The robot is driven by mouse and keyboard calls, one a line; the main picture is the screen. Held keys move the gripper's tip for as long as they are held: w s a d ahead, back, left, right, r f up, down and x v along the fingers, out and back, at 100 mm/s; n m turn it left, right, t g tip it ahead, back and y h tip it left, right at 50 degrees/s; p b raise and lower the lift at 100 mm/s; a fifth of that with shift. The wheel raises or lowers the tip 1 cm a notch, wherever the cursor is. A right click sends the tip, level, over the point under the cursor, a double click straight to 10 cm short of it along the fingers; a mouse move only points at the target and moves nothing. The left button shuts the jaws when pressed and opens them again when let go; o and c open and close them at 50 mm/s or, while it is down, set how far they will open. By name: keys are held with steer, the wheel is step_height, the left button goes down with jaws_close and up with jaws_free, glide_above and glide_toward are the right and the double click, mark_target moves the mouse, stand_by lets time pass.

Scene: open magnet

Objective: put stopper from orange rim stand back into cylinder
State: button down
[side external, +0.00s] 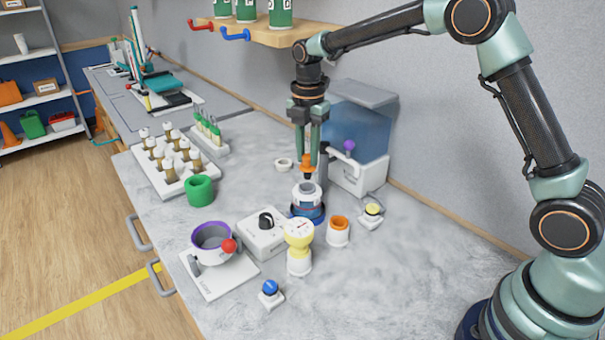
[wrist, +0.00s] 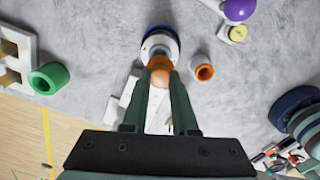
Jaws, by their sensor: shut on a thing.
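The orange stopper (side external: 307,162) with a dark lower end is held upright between the fingers of my gripper (side external: 307,153). It also shows in the wrist view (wrist: 159,68) between my fingertips (wrist: 159,76). The white cylinder (side external: 307,199) on a dark blue base stands below the stopper; in the wrist view the cylinder (wrist: 158,45) is partly hidden behind the stopper. The orange rim stand (side external: 338,233) stands empty to the right, also in the wrist view (wrist: 204,72).
A white and blue tank (side external: 358,150) with a purple knob is behind right. A green cup (side external: 200,190) and vial rack (side external: 172,168) are left. Clear counter lies at front right.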

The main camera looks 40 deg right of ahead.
mark_target(307, 167)
steer(key=shift+f, duration=2.5)
steer(key=shift+f, duration=0.1)
steer(key=c, duration=0.7)
jaws_free()
